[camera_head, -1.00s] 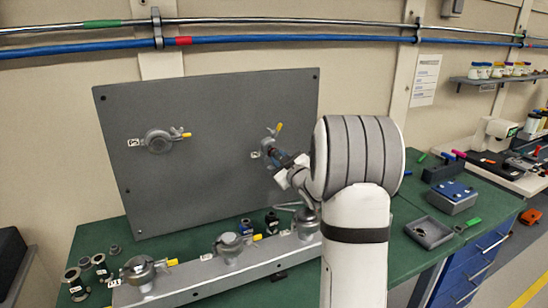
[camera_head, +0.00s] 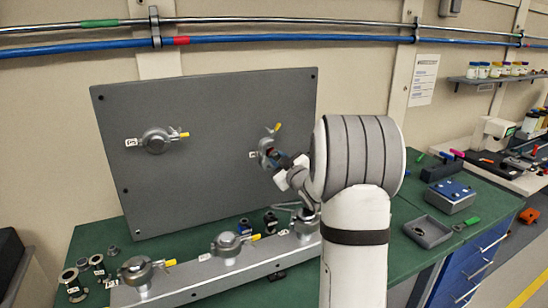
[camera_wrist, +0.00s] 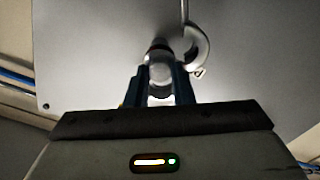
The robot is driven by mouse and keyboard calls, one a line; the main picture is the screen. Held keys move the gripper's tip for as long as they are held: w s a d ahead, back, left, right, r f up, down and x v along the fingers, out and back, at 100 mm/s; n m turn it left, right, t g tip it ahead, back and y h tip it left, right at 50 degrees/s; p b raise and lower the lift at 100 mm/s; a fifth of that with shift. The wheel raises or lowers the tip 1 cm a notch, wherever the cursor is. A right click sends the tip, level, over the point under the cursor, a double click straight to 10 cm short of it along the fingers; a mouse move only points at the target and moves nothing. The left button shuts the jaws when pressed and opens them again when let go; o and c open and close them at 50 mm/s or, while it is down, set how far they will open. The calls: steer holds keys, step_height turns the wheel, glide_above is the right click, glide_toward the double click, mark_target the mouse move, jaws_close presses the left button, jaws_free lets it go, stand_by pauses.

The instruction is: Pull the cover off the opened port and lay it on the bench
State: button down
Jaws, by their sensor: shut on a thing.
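A grey upright panel (camera_head: 215,195) has a port on its right half. An open clamp (camera_head: 265,148) with a yellow lever hangs at that port, and its curved jaw also shows in the wrist view (camera_wrist: 203,47). My gripper (camera_head: 273,157) is at this port, coming from the right. In the wrist view its blue fingers (camera_wrist: 164,83) are shut on the round metal cover (camera_wrist: 160,70), in front of the panel. The cover's far side is hidden, so I cannot tell whether it still touches the port. The green bench (camera_head: 400,262) lies below.
A second panel port with a closed clamp (camera_head: 157,140) is at left. A grey rail (camera_head: 190,281) with clamped ports runs along the bench front. Small fittings (camera_head: 88,276) stand at left. A grey tray (camera_head: 428,232) and blue box (camera_head: 451,197) are at right. Bench around the tray is partly clear.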

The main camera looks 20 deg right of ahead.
steer(key=shift+s+b, duration=0.35)
steer(key=shift+s, duration=0.45)
steer(key=shift+s+d+b, duration=0.1)
steer(key=shift+s+b, duration=0.65)
steer(key=shift+s, duration=1.7)
